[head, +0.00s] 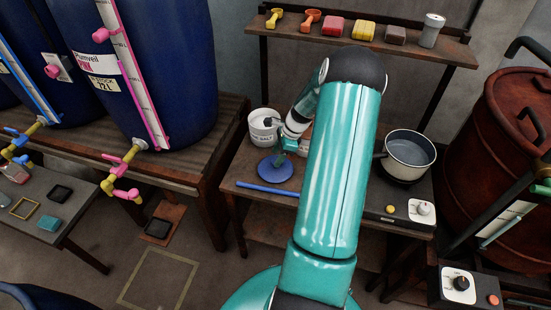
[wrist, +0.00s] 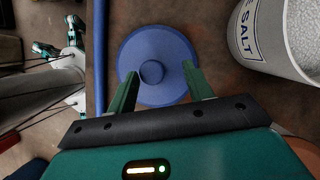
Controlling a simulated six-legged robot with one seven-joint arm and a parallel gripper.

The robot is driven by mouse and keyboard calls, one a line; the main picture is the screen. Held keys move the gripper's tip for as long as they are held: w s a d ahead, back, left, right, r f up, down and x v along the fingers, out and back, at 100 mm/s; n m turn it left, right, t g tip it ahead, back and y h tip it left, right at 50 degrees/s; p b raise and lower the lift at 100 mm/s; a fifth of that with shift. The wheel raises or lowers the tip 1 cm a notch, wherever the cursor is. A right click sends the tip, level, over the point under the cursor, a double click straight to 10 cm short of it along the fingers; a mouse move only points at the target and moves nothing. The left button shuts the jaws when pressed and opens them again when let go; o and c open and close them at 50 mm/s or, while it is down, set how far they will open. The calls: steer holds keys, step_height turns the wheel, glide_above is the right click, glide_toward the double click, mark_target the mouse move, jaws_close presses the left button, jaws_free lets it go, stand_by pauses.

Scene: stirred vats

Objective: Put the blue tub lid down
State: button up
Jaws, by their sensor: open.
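The blue tub lid (head: 275,168) lies flat on the wooden bench, in front of the white salt tub. In the wrist view the round lid (wrist: 158,48) has a raised knob (wrist: 152,72) at its middle. My gripper (wrist: 158,82) is open, with one green finger on each side of the knob and a gap to it. In the head view my gripper (head: 290,148) is just above the lid's right side, partly hidden by my arm. The white salt tub (wrist: 278,45) stands open, right of the lid in the wrist view, with white grains inside; it also shows in the head view (head: 262,133).
A blue rod (head: 267,189) lies along the bench's front edge. A pot (head: 408,152) sits on a hot plate (head: 400,208) at the right. A shelf (head: 445,55) above holds scoops, coloured blocks and a jar. Blue barrels (head: 185,70) stand at the left.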

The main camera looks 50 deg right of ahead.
steer(key=v, duration=1)
steer(key=w+a+r+n+h, duration=0.1)
steer(key=a+r+n+h, duration=0.1)
steer(key=a+r+n, duration=0.8)
steer(key=a+r+n+h, duration=0.1)
steer(key=a+r+n, duration=0.2)
steer(key=a+r, duration=0.8)
steer(key=s+a+r+n+t, duration=0.1)
steer(key=s+a+n, duration=0.5)
steer(key=a, duration=0.3)
steer(key=s+a+r+n+t, duration=0.1)
steer(key=s+a+n, duration=0.6)
steer(key=a, duration=0.3)
steer(key=shift+a+r+t, duration=0.2)
steer(key=shift+r+t, duration=0.2)
steer(key=shift+d, duration=0.1)
